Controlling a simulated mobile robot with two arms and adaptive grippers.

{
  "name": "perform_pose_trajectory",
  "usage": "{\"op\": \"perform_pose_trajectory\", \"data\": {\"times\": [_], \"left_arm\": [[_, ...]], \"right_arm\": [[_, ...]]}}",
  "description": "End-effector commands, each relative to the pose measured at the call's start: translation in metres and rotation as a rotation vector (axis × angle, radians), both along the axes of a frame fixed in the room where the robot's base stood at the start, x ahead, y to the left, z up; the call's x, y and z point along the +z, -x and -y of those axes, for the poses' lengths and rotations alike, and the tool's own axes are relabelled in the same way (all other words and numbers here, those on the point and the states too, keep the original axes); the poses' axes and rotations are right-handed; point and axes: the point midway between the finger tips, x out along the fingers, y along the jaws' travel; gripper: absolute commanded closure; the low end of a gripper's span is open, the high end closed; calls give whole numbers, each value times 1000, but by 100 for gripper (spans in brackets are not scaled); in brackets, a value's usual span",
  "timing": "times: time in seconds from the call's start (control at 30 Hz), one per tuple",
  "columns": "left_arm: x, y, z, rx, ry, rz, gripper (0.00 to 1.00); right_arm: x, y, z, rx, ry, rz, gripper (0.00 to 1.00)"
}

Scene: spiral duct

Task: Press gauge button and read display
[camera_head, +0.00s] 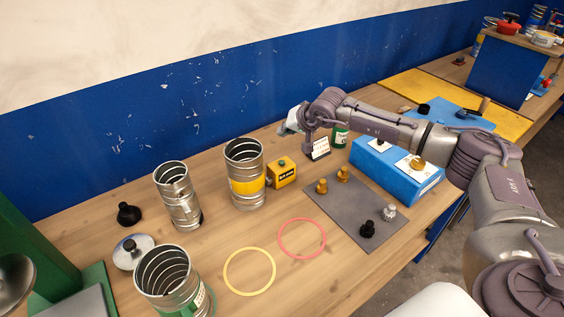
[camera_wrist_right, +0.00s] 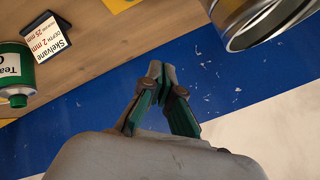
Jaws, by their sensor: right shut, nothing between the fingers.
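A small yellow box (camera_head: 282,173) with a dark label on its front and a green knob or button on top stands on the bench. It looks like the gauge; its label is too small to read. A yellow edge (camera_wrist_right: 118,4) at the top of the right wrist view may be part of it. My right gripper (camera_head: 287,130) is above the bench near the blue wall, behind and above the box and apart from it. In the right wrist view, its green fingertips (camera_wrist_right: 161,74) are together and empty. My left gripper is not in view.
A spiral duct with a yellow band (camera_head: 246,184) stands left of the box. A card reading "Skelvane" (camera_wrist_right: 60,38) and a green tin (camera_wrist_right: 14,72) stand nearby. A grey mat (camera_head: 335,205) holds small fittings. Yellow (camera_head: 249,289) and red rings lie in front.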

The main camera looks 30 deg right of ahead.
Motion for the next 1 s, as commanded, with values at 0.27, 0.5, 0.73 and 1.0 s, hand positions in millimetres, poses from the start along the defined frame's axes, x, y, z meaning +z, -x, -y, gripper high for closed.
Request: {"op": "perform_pose_trajectory", "data": {"times": [0.27, 0.5, 0.73, 1.0], "left_arm": [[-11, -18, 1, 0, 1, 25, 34], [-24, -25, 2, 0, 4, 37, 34], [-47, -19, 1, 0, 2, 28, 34], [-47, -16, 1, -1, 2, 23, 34]], "right_arm": [[-28, 0, 0, 0, 0, -1, 100], [-64, 0, 0, -1, -1, -3, 100], [-86, 0, -1, 0, -1, 0, 100], [-85, 0, -1, 0, -1, 0, 100]]}}
